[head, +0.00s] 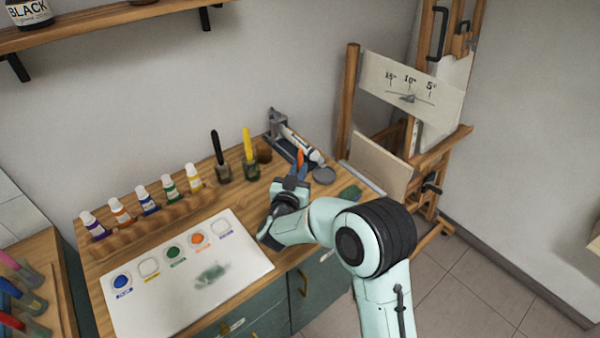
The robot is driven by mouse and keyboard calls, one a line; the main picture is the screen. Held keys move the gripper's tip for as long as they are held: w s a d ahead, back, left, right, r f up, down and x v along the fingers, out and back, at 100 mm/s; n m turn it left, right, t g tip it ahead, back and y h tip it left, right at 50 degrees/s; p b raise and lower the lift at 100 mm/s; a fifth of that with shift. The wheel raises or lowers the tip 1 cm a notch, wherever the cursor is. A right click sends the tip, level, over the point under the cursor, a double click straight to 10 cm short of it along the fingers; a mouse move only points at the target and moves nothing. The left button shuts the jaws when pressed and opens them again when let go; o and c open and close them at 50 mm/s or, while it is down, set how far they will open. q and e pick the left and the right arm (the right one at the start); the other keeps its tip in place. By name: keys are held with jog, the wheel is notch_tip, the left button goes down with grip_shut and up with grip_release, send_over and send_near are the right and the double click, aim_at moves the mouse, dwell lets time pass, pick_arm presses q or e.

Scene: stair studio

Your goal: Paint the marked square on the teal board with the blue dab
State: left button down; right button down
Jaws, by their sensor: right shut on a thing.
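My right gripper (292,182) is over the back right of the wooden table, beyond the palette. It is shut on a slim orange and blue thing (299,160), perhaps a brush, which sticks up past the fingers. Its lower part is hidden by the gripper. The blue dab (122,282) lies at the left end of the dab row on the white palette (150,311). I cannot make out a teal board or a marked square. My left gripper is not in view.
Paint tubes stand in a wooden rack (150,222) behind the palette. A black-handled tool (216,145) and a yellow-handled tool (248,145) stand in jars. A small green piece (350,192) lies near the table's right edge. A wooden easel (352,100) stands at the right.

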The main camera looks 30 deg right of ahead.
jog(key=shift+a, duration=3.6)
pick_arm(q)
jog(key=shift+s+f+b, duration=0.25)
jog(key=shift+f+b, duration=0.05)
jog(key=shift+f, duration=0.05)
pick_arm(e)
jog(key=w+d, duration=0.1)
jog(key=d, duration=0.6)
